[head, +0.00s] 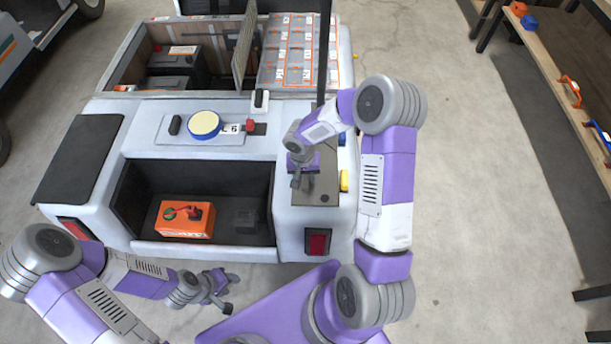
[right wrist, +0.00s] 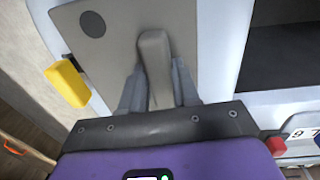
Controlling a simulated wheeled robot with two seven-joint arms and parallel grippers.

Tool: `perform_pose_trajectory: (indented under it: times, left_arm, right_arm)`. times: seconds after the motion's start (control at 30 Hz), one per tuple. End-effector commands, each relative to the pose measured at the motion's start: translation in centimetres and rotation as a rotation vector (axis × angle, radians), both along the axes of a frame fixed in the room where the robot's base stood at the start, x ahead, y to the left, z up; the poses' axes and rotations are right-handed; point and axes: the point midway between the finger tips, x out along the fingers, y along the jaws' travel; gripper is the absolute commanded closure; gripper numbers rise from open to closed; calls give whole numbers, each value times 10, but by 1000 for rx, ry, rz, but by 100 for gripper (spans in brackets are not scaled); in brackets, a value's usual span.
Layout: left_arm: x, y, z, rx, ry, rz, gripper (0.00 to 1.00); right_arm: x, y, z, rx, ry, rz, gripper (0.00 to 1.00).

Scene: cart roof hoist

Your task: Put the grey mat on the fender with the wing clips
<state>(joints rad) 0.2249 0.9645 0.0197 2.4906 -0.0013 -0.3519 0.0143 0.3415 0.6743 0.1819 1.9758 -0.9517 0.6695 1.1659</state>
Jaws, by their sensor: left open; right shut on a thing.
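The grey mat (head: 318,192) lies over the right fender of the cart and looks flat. It has a dark round spot near one corner, and it fills much of the right wrist view (right wrist: 112,58). My right gripper (head: 302,180) is over the mat, shut on its raised grey grip (right wrist: 156,65). A yellow wing clip (head: 344,181) sits at the mat's outer edge, also in the right wrist view (right wrist: 68,83). A blue clip (head: 341,140) is further back, partly hidden by my arm. I cannot tell whether either clip holds the mat. My left gripper (head: 222,291) is open and empty before the cart.
A black mat (head: 80,158) covers the left fender. An open bay holds an orange box (head: 185,218). A dark upright post rises behind my right arm. A bench (head: 548,62) stands at the right.

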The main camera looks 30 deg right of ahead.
Motion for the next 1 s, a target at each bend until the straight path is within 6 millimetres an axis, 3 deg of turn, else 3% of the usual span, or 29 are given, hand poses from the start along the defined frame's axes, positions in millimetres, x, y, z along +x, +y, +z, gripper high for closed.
perform_pose_trajectory:
  times: [0.1,0.13,0.3,0.67,0.77,1.0]
  left_arm:
    - [0,0,-1,0,0,0,57]
    - [0,0,-2,0,0,0,57]
    - [0,0,-1,0,0,0,57]
    - [0,0,2,0,0,0,57]
    - [0,0,8,0,0,0,57]
    - [0,0,28,0,0,0,57]
  right_arm:
    - [1,0,0,-1,-2,1,100]
    - [0,0,-1,0,0,1,68]
    - [0,0,0,0,0,1,43]
    - [0,0,4,-1,-1,0,43]
    - [1,1,18,-1,-3,1,43]
    - [2,4,72,-1,-4,-1,43]
